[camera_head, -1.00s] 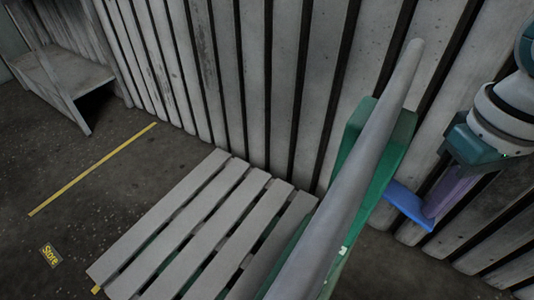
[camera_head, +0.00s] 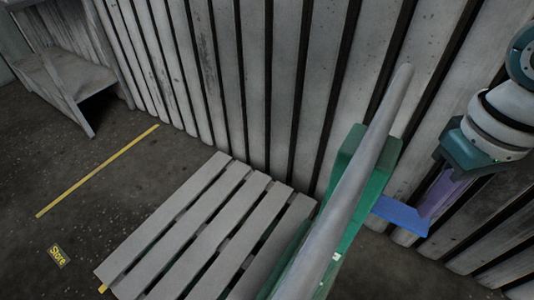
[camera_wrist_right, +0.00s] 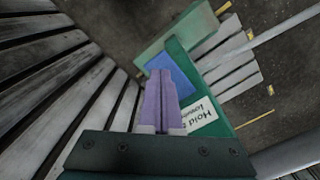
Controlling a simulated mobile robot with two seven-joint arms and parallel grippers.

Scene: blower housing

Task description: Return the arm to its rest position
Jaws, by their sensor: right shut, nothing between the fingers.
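My right gripper (camera_head: 432,203) is at the right of the head view, below its teal wrist body (camera_head: 466,150). Its purple fingers lie together with nothing between them; they also show in the right wrist view (camera_wrist_right: 160,85). A blue panel (camera_head: 398,214) lies just left of and beyond the fingertips; it also shows in the right wrist view (camera_wrist_right: 180,72). Whether the fingertips touch it I cannot tell. My left gripper is not in view.
A green structure (camera_head: 360,190) with a long grey bar (camera_head: 365,170) stands left of the gripper. A slatted pallet (camera_head: 190,225) lies on the floor. A ribbed wall (camera_head: 285,80) runs behind. In the wrist view, a white sign (camera_wrist_right: 202,117) sits on green. Open floor (camera_head: 60,160) is at left.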

